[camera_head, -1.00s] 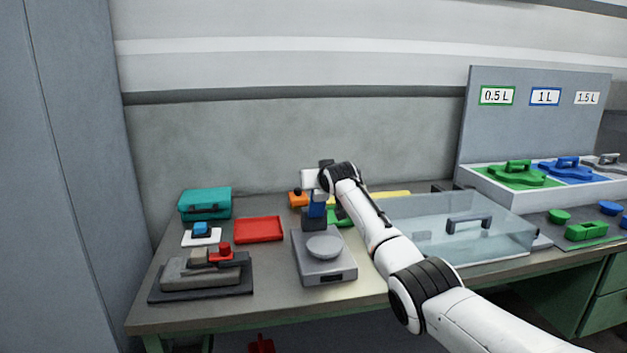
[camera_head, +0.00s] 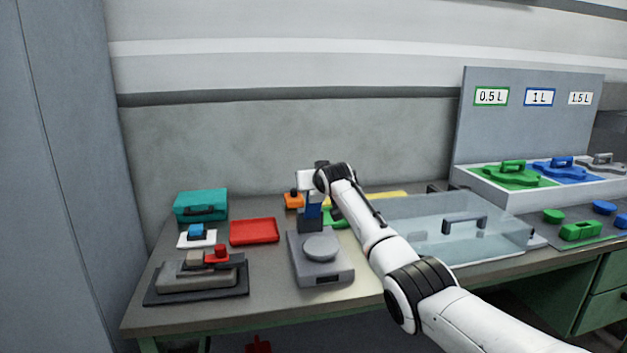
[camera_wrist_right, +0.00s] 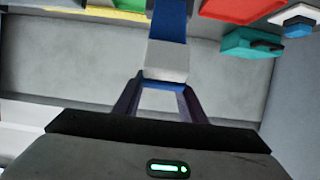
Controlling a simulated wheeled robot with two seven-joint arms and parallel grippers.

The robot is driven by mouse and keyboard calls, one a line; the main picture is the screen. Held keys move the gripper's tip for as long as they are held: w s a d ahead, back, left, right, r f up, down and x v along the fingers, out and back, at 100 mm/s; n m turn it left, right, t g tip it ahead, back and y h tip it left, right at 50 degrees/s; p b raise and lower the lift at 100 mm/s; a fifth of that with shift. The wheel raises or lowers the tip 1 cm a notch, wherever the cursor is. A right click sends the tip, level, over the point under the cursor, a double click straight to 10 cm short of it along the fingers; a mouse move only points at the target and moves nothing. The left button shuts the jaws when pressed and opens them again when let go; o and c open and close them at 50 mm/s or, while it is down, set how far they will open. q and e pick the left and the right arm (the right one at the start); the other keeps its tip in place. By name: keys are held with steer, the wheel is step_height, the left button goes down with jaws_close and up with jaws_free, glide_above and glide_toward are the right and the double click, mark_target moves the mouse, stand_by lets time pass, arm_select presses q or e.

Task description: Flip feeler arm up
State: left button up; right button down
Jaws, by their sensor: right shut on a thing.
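A grey device (camera_head: 319,268) with a round grey disc (camera_head: 321,246) stands at the middle of the bench in the head view. At its back rises a dark block (camera_head: 310,225) with an upright blue piece (camera_head: 313,211), perhaps the feeler arm. My right gripper (camera_head: 310,196) is at the top of this blue piece, its fingertips hard to make out there. In the right wrist view, my right gripper (camera_wrist_right: 165,86) is shut at the pale grey end of a blue bar (camera_wrist_right: 168,22). My left gripper is not in view.
A red tray (camera_head: 254,231), a teal case (camera_head: 201,205) and a grey stack with a red knob (camera_head: 217,254) stand to the left. A clear cover (camera_head: 420,232) lies under my right arm. Green and blue lidded items (camera_head: 512,174) stand at the right.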

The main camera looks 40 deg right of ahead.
steer(key=shift+a+f, duration=0.15)
steer(key=shift+f, duration=0.6)
steer(key=c, duration=1.3)
jaws_free()
steer(key=shift+o, duration=0.9)
steer(key=shift+w+r, duration=0.1)
steer(key=shift+r, duration=0.2)
steer(key=shift+v, duration=0.9)
steer(key=v, duration=0.8)
steer(key=shift+s+b, duration=0.25)
steer(key=shift+b, duration=0.1)
steer(key=shift+r, duration=0.1)
